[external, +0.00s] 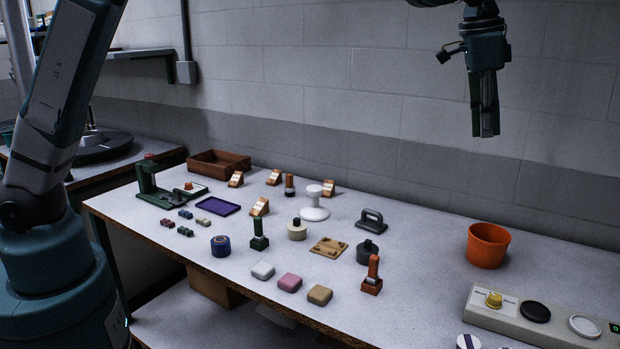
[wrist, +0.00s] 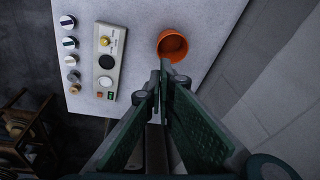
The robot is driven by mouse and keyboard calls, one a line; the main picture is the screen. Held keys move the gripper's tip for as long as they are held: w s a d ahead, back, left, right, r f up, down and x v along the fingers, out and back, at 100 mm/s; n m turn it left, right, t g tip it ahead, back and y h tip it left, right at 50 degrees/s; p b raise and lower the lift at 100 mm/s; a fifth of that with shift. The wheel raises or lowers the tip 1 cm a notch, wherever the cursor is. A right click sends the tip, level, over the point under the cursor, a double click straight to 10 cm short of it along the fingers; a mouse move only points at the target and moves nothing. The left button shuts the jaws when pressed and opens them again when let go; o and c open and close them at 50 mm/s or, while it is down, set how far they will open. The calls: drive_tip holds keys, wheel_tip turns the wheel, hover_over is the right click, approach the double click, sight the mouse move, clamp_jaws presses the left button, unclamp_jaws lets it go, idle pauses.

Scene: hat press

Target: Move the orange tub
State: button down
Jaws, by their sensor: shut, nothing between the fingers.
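The orange tub (external: 488,246) stands upright on the right part of the grey table in the external view. It also shows in the wrist view (wrist: 172,45), open at the top and apparently empty. My gripper (external: 486,134) hangs above the table with its fingers pointing down, well above the tub's height and near it in the picture. In the wrist view its fingertips (wrist: 160,76) are together just below the tub in the picture. My gripper is shut and holds nothing.
A control panel (external: 520,318) with a yellow knob and round pads lies in front of the tub. A wall stands behind.

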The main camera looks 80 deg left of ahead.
drive_tip(key=w+d+f+m+g+p, duration=0.1)
drive_tip(key=w+d+f+p, duration=0.1)
drive_tip(key=w+f, duration=0.7)
drive_tip(key=w+d+f+m+g+p, duration=0.1)
drive_tip(key=w+d+f, duration=0.4)
drive_tip(key=w+f, duration=0.5)
drive_tip(key=shift+f+m+p, duration=0.6)
drive_tip(key=shift+f+p, duration=0.5)
drive_tip(key=shift+p, duration=0.05)
drive_tip(key=shift+a+f, duration=0.1)
drive_tip(key=shift+f, duration=0.05)
wheel_tip(320, 180, down, 10)
drive_tip(key=shift+r, duration=0.2)
drive_tip(key=shift+s+a, duration=1.4)
drive_tip(key=shift+s, duration=0.05)
